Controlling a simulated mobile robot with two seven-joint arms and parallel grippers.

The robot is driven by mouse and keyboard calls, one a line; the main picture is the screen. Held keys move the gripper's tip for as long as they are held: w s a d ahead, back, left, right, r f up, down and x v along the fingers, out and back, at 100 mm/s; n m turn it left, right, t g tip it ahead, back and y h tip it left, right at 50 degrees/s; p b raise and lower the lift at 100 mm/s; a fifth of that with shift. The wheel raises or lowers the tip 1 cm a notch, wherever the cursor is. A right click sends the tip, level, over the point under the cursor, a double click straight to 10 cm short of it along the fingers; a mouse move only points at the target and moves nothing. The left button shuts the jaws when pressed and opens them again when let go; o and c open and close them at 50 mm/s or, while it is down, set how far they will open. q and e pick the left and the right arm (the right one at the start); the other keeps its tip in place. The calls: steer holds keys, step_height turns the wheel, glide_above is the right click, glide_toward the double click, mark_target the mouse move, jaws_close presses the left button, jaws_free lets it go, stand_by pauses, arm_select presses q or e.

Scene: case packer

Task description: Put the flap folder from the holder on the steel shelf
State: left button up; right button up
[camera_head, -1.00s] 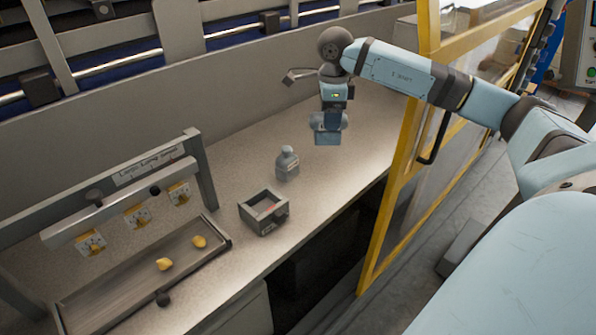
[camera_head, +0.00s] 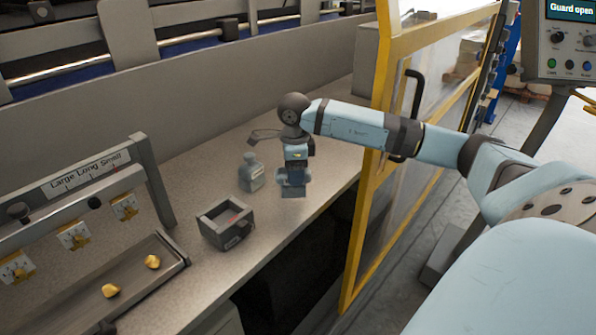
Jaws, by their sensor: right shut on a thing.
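My right gripper (camera_head: 293,188) points down in front of the bottle, over the worktop. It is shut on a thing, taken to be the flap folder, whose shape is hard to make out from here. A thin dark bent piece (camera_head: 264,136) sticks out left beside my right wrist; I cannot tell whether it is part of the held thing or of my arm. The grey worktop (camera_head: 195,200) runs below the gripper. I cannot tell for certain which surface is the steel shelf or where the holder is. My left gripper is not in view.
A grey bottle (camera_head: 251,175) and an open-topped dark box (camera_head: 226,226) stand on the worktop. A labelled rack (camera_head: 90,172) with yellow dials stands left, above a tray (camera_head: 62,318) holding yellow pieces. The yellow-framed guard (camera_head: 384,140) stands right; the panel (camera_head: 572,38) reads "Guard open".

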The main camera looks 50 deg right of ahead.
step_height(320, 180, down, 4)
steer(key=shift+a+r+b, duration=0.1)
steer(key=shift+b, duration=0.9)
steer(key=shift+f, duration=0.2)
steer(key=o, duration=1.2)
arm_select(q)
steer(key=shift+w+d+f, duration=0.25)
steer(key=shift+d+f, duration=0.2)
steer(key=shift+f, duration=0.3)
arm_select(e)
steer(key=shift+r, duration=0.15)
